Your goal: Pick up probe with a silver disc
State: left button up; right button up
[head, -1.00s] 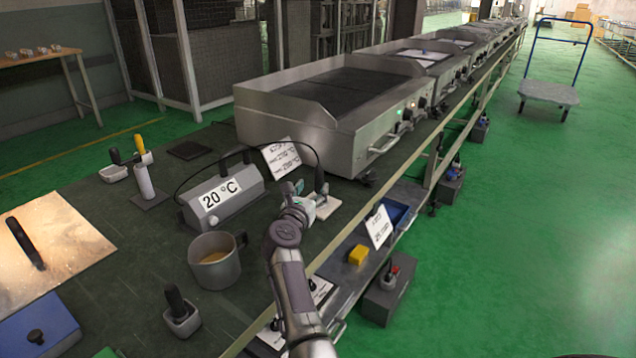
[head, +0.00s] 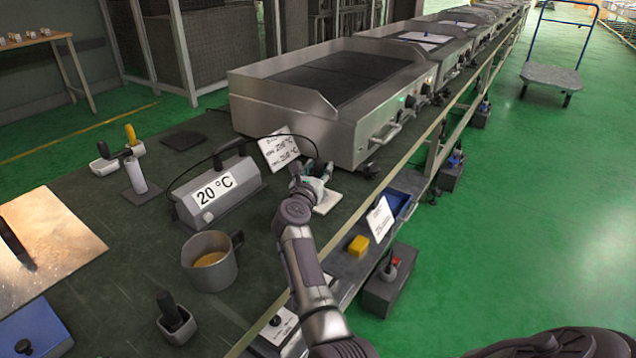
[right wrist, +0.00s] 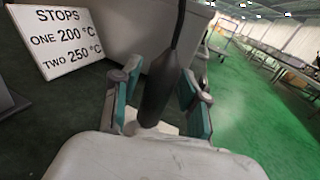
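The probe has a dark handle (right wrist: 163,75), which stands upright between my right gripper's fingers in the right wrist view. Its lower end is mostly hidden by the gripper, and no silver disc can be made out. My right gripper (right wrist: 160,108) is open around the handle, with teal pads on either side and gaps visible. In the head view my right gripper (head: 313,183) is over a pale plate (head: 327,205) on the bench. My left gripper is not in view.
A sign (head: 279,150) stands behind my gripper, beside the large steel griddle (head: 340,100). A metal mug (head: 208,265) and a small dark-handled tool (head: 173,318) are at the front left. A yellow block (head: 358,245) lies on the lower shelf.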

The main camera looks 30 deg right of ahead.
grip_shut()
jog(key=shift+r, duration=0.1)
